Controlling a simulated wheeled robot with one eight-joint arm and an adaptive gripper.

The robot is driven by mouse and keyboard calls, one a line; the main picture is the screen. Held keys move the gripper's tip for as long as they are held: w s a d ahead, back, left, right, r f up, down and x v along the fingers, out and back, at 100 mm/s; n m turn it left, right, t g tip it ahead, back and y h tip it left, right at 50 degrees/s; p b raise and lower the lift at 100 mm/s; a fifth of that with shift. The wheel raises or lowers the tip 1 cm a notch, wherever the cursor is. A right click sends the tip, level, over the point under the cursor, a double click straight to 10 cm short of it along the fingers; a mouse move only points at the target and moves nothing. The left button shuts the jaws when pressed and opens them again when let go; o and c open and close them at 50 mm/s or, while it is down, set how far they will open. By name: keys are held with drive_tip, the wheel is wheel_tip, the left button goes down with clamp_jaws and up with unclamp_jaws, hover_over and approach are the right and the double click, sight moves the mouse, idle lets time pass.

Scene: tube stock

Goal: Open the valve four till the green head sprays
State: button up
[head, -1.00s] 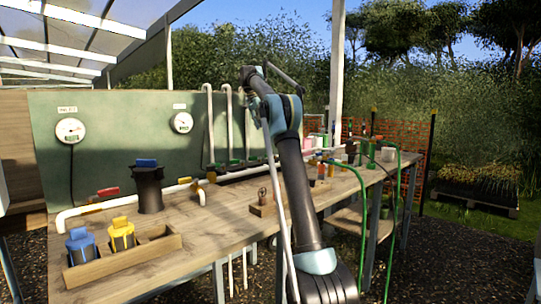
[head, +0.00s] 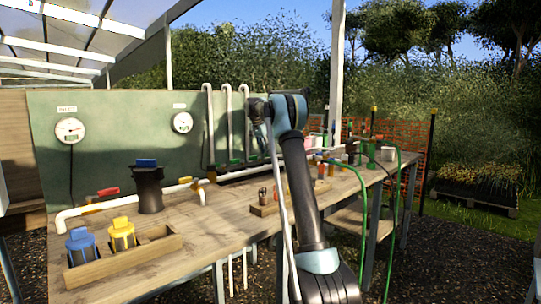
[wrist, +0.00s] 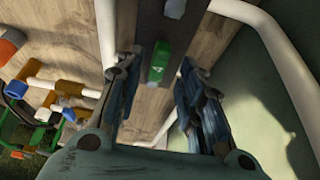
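A green valve handle (wrist: 160,64) with a pale mark like a 4 shows in the wrist view, on a dark grey strip. My gripper (wrist: 162,57) is open, with one dark finger on each side of this handle in the picture. I see no clear contact, and the gap in depth is hard to tell. In the head view my gripper is mostly hidden behind my arm, in front of the white riser pipes (head: 228,115). Several small green valve handles (head: 234,162) line the pipe at their feet. I cannot make out any spray.
White pipes (wrist: 283,75) pass close to the right of my fingers. Orange and blue pipe fittings (wrist: 70,88) lie to the left. On the bench (head: 160,240) stand a black filter (head: 148,188) and a wooden tray (head: 125,260). Green hoses (head: 365,210) hang at the right.

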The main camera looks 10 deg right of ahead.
drive_tip(key=shift+x, duration=1)
